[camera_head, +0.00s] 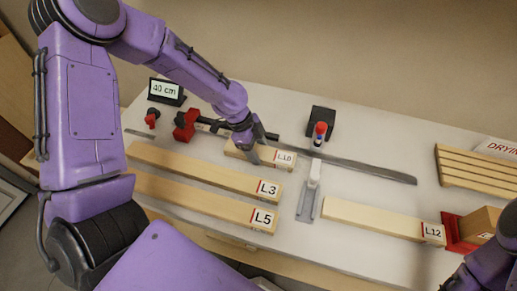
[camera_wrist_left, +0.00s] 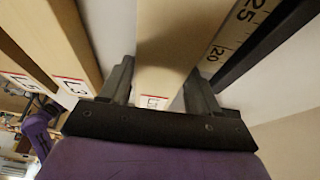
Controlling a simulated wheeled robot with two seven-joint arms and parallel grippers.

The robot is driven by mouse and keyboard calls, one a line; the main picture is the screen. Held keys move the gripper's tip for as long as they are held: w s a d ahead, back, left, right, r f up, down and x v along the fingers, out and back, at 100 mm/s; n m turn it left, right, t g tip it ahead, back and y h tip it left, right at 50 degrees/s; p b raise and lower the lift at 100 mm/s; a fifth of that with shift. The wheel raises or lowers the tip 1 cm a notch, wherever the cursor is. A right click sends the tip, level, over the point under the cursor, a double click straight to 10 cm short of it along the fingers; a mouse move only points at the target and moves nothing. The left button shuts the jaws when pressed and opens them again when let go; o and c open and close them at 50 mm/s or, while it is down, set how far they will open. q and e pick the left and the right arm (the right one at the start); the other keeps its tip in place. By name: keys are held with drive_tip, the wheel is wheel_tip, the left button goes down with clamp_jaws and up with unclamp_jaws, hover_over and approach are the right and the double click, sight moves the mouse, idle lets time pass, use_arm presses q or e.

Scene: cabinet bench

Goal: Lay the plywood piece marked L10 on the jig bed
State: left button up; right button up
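The plywood piece marked L10 (camera_head: 269,154) lies on the white bench, beside the long metal rule. My left gripper (camera_head: 248,153) is down at this piece, with its label to the right of the fingers. In the left wrist view a pale board (camera_wrist_left: 165,60) lies between the two fingers of the left gripper (camera_wrist_left: 158,92), one finger on each side. I cannot tell whether the fingers press on it. No surface is marked as the jig bed; a grey metal plate (camera_head: 306,205) with a white upright part stands right of L10. My right arm shows at the lower right; its fingertips are hidden.
Boards L3 (camera_head: 215,175) and L5 (camera_head: 200,200) lie in front of L10. Board L12 (camera_head: 375,217) lies to the right, near a red bracket (camera_head: 457,240). A black block (camera_head: 320,121), a 40 cm display (camera_head: 166,91) and a slatted rack (camera_head: 475,167) stand farther back.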

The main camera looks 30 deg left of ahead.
use_arm(q)
drive_tip(key=shift+s+r, duration=0.1)
drive_tip(key=shift+r, duration=0.1)
drive_tip(key=shift+a+r, duration=0.1)
drive_tip(key=shift+r, duration=0.15)
drive_tip(key=w+v, duration=0.1)
drive_tip(key=v, duration=1)
drive_tip(key=shift+s+b, duration=0.3)
drive_tip(key=shift+s, duration=0.2)
